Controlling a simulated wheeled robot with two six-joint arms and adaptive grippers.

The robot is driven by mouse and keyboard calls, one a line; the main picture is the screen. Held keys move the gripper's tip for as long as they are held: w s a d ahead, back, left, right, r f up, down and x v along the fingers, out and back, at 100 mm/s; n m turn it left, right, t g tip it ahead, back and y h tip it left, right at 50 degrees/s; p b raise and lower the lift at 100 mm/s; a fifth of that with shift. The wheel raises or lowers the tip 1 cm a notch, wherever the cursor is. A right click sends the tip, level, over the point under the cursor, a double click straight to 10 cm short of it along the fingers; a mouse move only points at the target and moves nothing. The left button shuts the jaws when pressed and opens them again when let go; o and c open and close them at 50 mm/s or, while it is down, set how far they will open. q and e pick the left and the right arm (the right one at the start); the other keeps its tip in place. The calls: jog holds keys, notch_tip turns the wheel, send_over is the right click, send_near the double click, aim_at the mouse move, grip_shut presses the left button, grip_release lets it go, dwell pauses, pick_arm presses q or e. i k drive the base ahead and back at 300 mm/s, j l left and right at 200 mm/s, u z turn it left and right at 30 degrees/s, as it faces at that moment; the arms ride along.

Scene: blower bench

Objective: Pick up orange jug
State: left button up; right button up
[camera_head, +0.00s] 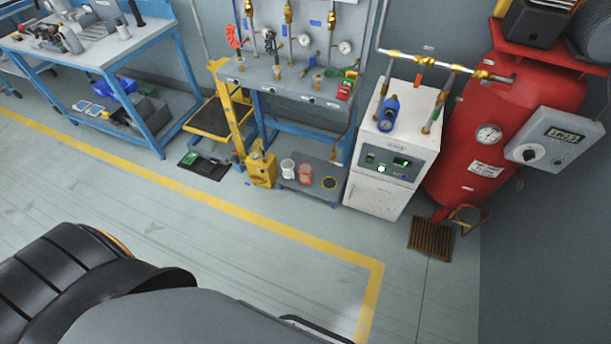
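A small orange container (305,172), which looks like the orange jug, stands on the low grey shelf (318,186) under the blue valve bench. It is too small in the picture to make out a handle. A white container (288,168) stands just left of it, and a dark round item with a yellow rim (329,183) lies to its right. Neither of my grippers shows in the head view.
A yellow can or stand base (262,169) is left of the shelf. A white cabinet (378,197) and a red tank (480,185) stand to the right. A black tray (205,166) lies on the floor. The floor (230,240) in front is clear, with a yellow line (290,229).

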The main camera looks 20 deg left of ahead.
aim_at(304, 169)
jog(key=i+j, duration=0.1)
jog(key=j, duration=0.45)
jog(key=i+j, duration=0.15)
jog(key=j, duration=0.4)
jog(key=i+j, duration=0.1)
jog(key=j, duration=0.45)
jog(key=i+j+z, duration=0.1)
jog(key=j, duration=0.45)
jog(key=i+j, duration=0.15)
jog(key=j, duration=0.95)
jog(key=i+j, duration=0.15)
jog(key=j, duration=0.4)
jog(key=i+j, duration=0.1)
jog(key=j, duration=0.45)
jog(key=i+z, duration=0.05)
